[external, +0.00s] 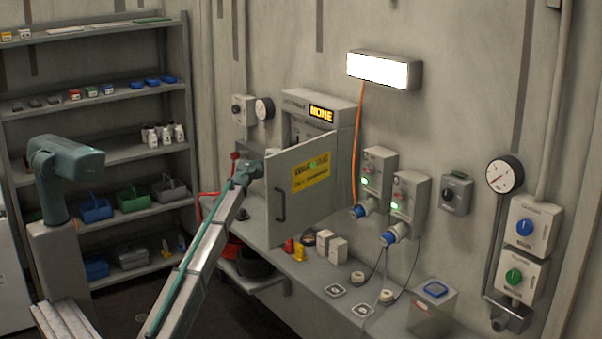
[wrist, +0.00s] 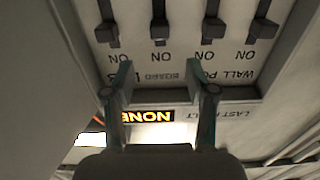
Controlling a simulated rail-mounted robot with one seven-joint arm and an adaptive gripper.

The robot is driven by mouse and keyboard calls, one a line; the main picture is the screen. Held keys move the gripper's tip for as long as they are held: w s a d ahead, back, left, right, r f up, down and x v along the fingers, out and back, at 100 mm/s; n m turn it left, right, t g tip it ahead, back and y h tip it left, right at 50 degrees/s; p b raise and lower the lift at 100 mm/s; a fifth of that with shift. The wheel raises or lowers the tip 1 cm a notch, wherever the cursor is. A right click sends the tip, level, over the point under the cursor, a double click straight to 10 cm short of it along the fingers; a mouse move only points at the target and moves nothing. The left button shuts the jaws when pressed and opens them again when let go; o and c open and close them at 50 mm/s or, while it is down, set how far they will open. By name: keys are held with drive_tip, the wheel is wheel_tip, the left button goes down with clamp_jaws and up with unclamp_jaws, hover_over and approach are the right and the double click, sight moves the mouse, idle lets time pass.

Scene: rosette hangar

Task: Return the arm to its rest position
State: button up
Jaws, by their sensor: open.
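My arm (external: 200,265) reaches up from the lower left to the wall cabinet (external: 342,98). Its teal wrist end is beside the left edge of the cabinet's open door (external: 283,217), which hides what lies behind it. In the wrist view my gripper (wrist: 163,85) is open, with nothing between its two fingers. The fingers are in front of the cabinet's switch board (wrist: 180,68), which appears upside down. Several dark switches (wrist: 212,30) stand in a row beside "ON" labels. I cannot tell whether the fingers touch the board. A display (wrist: 147,117) reads "NONE".
The door has a handle and a yellow label (external: 311,172). Below is a bench (external: 325,275) with small blocks and round items. Wall boxes (external: 410,200) with blue plugs and cables are to the right. A shelf rack (external: 95,97) with bins stands at the left.

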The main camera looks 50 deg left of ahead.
drive_tip(key=shift+s+a, duration=0.15)
drive_tip(key=shift+s, duration=0.7)
